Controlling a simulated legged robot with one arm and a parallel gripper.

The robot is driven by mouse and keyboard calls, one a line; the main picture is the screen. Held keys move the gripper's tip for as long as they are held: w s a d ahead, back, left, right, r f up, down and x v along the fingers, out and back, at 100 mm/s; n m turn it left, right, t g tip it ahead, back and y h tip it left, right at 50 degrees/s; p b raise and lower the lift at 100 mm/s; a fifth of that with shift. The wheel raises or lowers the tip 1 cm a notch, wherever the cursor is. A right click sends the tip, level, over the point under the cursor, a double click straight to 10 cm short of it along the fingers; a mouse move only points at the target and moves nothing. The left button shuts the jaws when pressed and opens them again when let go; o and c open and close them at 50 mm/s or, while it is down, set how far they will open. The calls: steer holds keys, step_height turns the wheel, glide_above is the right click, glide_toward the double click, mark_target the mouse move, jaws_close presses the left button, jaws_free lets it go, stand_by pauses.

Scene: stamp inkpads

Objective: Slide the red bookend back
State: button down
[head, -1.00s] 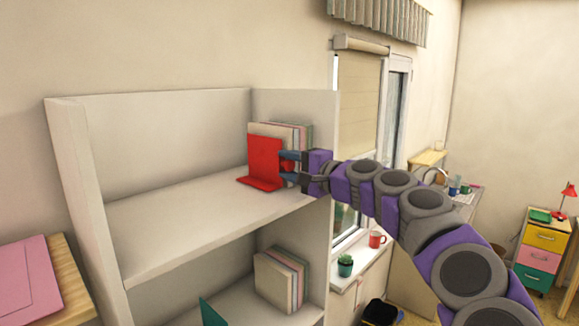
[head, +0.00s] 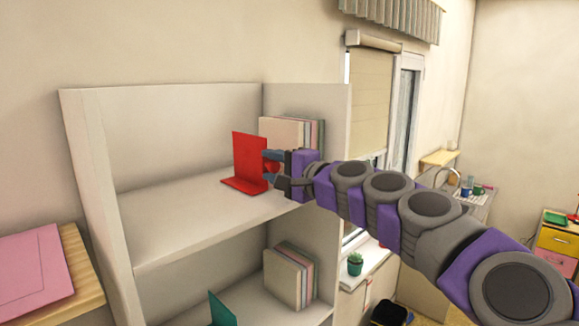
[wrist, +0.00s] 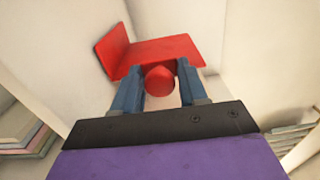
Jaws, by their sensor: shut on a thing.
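The red bookend (head: 248,152) stands upright on the upper shelf (head: 180,215), left of a row of books (head: 283,130) and apart from it. Its flat foot rests on the shelf. My gripper (head: 268,167) reaches in from the right and is shut on the bookend's round red knob. In the wrist view the bookend (wrist: 165,50) lies ahead of my gripper (wrist: 160,72), with the knob (wrist: 159,80) between the two blue fingers.
The upper shelf is bare left of the bookend. The lower shelf holds several books (head: 290,275) and a green bookend (head: 221,311). A shelf side wall (head: 335,120) stands right of the upper books. A potted cactus (head: 355,264) sits on the sill.

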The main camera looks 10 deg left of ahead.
steer(key=s+a, duration=0.4)
steer(key=s, duration=0.1)
steer(key=shift+s+a+f, duration=0.15)
steer(key=shift+f, duration=0.15)
steer(key=c, duration=1.1)
jaws_free()
steer(key=shift+o, duration=1.2)
steer(key=shift+d, duration=0.2)
steer(key=shift+r, duration=0.1)
steer(key=b+v, duration=0.1)
steer(key=v, duration=1.6)
steer(key=shift+d+b, duration=0.2)
steer(key=shift+b, duration=0.2)
